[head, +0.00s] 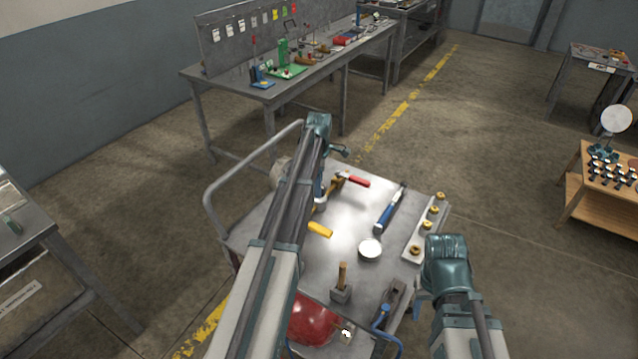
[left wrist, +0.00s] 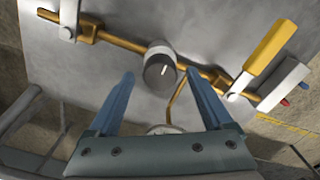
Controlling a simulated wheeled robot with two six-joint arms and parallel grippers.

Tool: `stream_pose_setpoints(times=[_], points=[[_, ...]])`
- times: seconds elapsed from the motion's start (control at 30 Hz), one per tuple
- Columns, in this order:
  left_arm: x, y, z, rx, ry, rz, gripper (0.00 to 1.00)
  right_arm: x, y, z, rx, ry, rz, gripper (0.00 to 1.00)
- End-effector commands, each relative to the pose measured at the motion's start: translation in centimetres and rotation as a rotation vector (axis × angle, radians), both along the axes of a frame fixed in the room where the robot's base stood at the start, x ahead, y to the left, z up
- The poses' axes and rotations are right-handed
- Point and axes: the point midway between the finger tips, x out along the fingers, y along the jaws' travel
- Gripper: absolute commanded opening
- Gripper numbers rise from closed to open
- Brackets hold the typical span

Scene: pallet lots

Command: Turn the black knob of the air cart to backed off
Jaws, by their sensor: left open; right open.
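In the left wrist view the black knob (left wrist: 160,70) sits on a brass pipe (left wrist: 118,41) fixed along a grey panel. Its round face carries a short white mark, tilted slightly from upright in the picture. My left gripper (left wrist: 157,82) is open, its two blue fingers on either side of the knob's near end in the picture. I cannot tell whether they touch it.
A yellow lever handle (left wrist: 270,47) and red and blue fittings are right of the knob. A round gauge (left wrist: 165,129) is partly hidden below it. The cart top holds a blue-handled tool (head: 390,208), a white disc (head: 370,249) and a red tank (head: 312,322). A workbench (head: 255,88) stands behind.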

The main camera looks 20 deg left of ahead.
Motion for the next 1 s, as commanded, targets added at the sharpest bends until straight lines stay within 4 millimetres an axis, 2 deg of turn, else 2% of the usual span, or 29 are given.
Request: stream_pose_setpoints(times=[0.03,0.7,0.83,1.0], points=[[0.0,0.0,0.9,0.0,0.0,0.0,0.84,0.0,0.0,0.9,0.0,0.0,0.0,0.51],[0.0,0.0,10.9,0.0,0.0,0.001,0.84,0.0,0.0,10.9,0.0,0.0,0.002,0.51],[0.0,0.0,12.3,0.0,0.0,0.001,0.84,0.0,0.0,12.3,0.0,0.0,0.002,0.51],[0.0,0.0,12.9,0.0,0.0,0.001,0.84,0.0,0.0,12.9,0.0,0.0,0.002,0.51]])
